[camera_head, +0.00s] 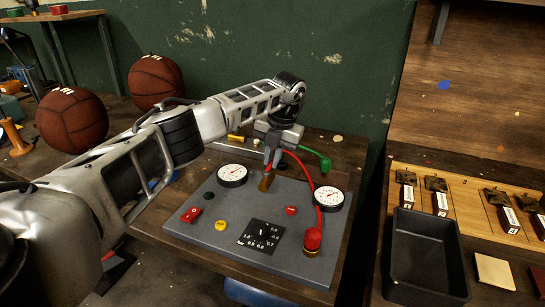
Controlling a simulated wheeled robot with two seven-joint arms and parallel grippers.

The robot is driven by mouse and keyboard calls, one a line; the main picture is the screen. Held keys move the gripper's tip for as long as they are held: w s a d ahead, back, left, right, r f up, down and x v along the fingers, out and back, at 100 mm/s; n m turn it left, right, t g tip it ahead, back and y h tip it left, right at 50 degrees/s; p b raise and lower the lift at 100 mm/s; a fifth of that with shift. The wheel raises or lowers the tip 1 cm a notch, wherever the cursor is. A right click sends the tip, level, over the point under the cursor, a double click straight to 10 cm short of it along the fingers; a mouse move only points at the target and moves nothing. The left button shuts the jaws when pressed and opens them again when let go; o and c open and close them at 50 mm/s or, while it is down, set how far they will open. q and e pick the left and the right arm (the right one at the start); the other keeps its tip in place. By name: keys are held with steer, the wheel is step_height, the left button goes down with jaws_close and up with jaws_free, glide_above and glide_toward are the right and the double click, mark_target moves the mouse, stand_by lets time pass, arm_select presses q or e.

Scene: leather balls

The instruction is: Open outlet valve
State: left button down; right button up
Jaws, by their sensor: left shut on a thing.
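A grey control panel (222,250) lies on the wooden bench. It carries two white round gauges, one on the left (232,175) and one on the right (328,198). My left gripper (268,165) points down at the panel's back edge, between the gauges. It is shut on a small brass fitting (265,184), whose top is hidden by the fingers. I cannot tell from its look whether this is the outlet valve. A red hose (306,172) curves from near the gripper to a red and brass fitting (312,240) at the front right. My right gripper is not in view.
A green-ended piece (325,163) lies behind the panel. Red (191,214), yellow (220,225) and black (262,235) controls sit on it. Two brown balls (72,120) stand at left. A black tray (428,250) is at right.

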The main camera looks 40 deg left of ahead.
arm_select(q)
steer(key=c, duration=1.5)
jaws_free()
steer(key=d+r, duration=0.1)
steer(key=r, duration=0.4)
steer(key=d+r, duration=0.1)
steer(key=r, duration=0.4)
steer(key=d+r+b, duration=0.1)
steer(key=r, duration=0.4)
steer(key=shift+w+r, duration=0.4)
